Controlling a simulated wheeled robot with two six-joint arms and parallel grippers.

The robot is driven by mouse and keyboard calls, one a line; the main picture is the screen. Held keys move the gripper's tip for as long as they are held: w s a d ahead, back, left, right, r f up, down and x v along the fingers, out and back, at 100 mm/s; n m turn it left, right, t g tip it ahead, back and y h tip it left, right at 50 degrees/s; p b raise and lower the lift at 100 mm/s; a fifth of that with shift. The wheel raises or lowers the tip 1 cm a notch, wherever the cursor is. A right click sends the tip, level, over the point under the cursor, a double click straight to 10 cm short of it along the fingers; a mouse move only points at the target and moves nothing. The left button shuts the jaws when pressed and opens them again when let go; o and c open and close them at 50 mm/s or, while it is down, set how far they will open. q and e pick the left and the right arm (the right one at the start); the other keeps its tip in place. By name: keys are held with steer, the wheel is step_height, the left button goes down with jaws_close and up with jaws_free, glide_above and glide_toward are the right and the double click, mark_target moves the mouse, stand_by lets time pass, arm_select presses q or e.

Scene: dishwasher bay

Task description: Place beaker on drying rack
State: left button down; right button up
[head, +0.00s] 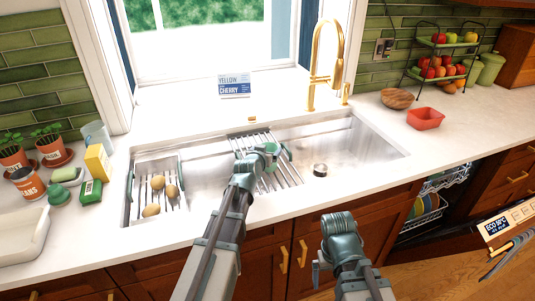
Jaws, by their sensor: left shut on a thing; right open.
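A drying rack of metal bars (283,176) lies across the middle of the sink. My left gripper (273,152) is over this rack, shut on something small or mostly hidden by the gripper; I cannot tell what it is. A translucent grey-blue beaker-like cup (96,136) stands on the counter at the left, by the window frame, apart from both grippers. My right gripper (325,266) is low in front of the cabinet doors, open; its fingers are hard to make out.
A tray with several potatoes (158,183) sits in the sink's left end. A yellow box (98,162) and a green box (91,191) stand left of the sink. A gold faucet (327,65) rises behind it. A red bowl (425,118) is at right, above the open dishwasher (425,205).

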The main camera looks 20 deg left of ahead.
arm_select(q)
steer(key=shift+f, duration=0.2)
jaws_free()
steer(key=shift+r, duration=0.1)
steer(key=shift+r, duration=0.15)
steer(key=shift+s+r, duration=0.15)
steer(key=shift+s, duration=0.1)
steer(key=p+v, duration=0.4)
steer(key=v, duration=0.7)
steer(key=shift+s, duration=0.3)
steer(key=shift+w, duration=0.15)
